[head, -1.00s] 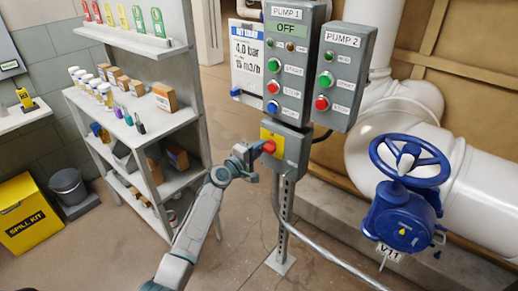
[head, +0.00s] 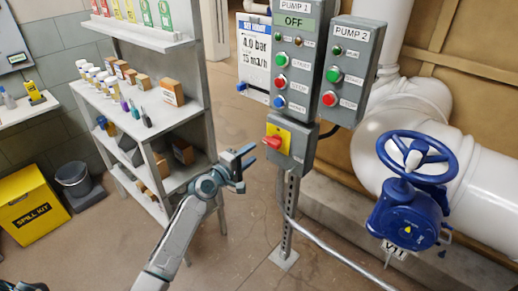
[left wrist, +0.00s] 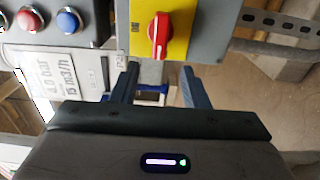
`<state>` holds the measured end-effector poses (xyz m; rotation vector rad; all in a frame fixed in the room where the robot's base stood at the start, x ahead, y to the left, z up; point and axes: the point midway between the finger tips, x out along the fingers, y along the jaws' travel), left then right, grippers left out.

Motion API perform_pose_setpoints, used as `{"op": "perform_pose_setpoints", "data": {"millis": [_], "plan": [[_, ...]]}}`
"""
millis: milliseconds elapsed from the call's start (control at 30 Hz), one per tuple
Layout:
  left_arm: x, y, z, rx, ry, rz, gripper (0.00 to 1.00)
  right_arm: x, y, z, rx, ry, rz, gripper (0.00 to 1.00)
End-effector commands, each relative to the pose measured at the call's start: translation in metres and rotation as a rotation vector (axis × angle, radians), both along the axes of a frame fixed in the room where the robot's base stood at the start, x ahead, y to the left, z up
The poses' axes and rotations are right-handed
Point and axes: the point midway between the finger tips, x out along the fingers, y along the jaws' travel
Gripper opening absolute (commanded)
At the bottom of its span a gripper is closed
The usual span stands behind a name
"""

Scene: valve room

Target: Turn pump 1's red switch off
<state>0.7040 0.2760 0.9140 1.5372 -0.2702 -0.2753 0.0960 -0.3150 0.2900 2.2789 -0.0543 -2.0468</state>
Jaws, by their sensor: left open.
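Pump 1's red switch (head: 273,142) is a red handle on a yellow plate (head: 284,131), on a small grey box below the Pump 1 panel (head: 296,63). The handle lies roughly level across the plate. The panel's display (head: 294,22) reads OFF. My left gripper (head: 241,168) is open and empty, to the left of and a little below the switch, apart from it. In the left wrist view the red switch (left wrist: 158,34) shows beyond the two spread fingers (left wrist: 159,90). My right gripper is not in view.
The Pump 2 panel (head: 349,70) stands to the right of Pump 1's. A white sign (head: 254,58) hangs on its left. A blue handwheel valve (head: 412,160) and white pipes are at right. A loaded shelf (head: 150,140) stands left of my arm. A post (head: 288,215) holds the panels.

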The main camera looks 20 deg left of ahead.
Motion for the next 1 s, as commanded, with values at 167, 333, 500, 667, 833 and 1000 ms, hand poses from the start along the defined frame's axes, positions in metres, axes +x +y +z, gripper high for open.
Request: {"op": "perform_pose_setpoints", "data": {"millis": [167, 333, 500, 667, 833, 1000], "plan": [[-0.021, 0.008, -0.001, 0.003, 0.000, 0.000, 0.41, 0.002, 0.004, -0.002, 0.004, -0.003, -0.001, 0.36], [-0.027, 0.010, 0.000, 0.000, 0.000, 0.000, 0.41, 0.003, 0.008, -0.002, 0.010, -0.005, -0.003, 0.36], [-0.027, 0.010, 0.000, 0.000, 0.000, 0.000, 0.41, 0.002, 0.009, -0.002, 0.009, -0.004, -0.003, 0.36], [-0.027, 0.010, 0.000, 0.000, 0.000, 0.000, 0.41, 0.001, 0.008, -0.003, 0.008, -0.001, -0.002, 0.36], [-0.027, 0.012, -0.013, 0.018, 0.018, 0.009, 0.41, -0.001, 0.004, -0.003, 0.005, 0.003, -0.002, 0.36], [-0.036, 0.025, -0.095, 0.161, 0.122, 0.057, 0.41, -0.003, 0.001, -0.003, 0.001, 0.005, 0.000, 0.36]]}}
